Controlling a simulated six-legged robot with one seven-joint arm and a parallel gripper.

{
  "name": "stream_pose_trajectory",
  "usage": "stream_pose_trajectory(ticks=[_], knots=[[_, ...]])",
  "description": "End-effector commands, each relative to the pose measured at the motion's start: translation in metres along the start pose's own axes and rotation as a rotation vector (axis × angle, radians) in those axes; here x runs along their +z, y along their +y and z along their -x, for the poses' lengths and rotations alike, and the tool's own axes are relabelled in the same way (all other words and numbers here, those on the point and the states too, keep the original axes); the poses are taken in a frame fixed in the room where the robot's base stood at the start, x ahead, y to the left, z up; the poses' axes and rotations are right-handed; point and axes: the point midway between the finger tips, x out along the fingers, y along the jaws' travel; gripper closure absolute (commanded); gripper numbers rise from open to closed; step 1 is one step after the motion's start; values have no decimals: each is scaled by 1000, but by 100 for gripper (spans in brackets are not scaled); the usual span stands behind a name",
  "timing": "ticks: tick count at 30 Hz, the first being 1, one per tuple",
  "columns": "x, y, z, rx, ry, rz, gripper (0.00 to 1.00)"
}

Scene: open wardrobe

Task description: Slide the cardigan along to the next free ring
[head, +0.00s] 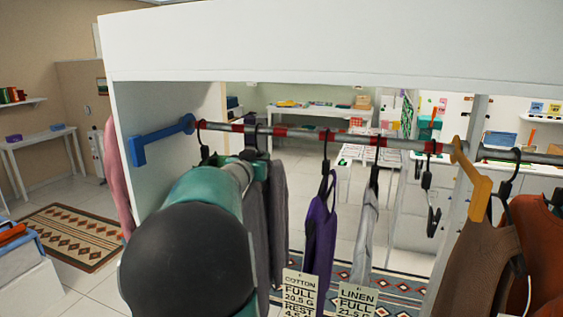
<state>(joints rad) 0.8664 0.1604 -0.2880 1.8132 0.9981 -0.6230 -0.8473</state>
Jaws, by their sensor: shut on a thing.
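A dark grey garment (279,205), which looks like the cardigan, hangs from a black hanger hook (255,130) on the rail (300,134). Red rings mark the rail; the hook sits between one red ring (237,128) at its left and another (280,132) at its right. My arm covers much of the garment's left side. My gripper (250,154) is at the hanger's neck just below the rail, mostly hidden behind my arm, and is shut on the hanger.
A purple garment (320,232) and a pale grey one (364,230) hang to the right with tags. Beyond are an empty clip hanger (432,205), a yellow bracket (474,185) and brown clothes (478,255). A blue bracket (150,142) and another black hook (202,140) are left.

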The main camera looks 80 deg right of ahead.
Motion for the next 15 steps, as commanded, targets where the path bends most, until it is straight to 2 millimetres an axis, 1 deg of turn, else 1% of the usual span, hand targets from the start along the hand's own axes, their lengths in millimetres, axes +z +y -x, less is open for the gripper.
stream_pose_trajectory(ticks=[15], knots=[[-1,-37,0,-1,2,0,98]])
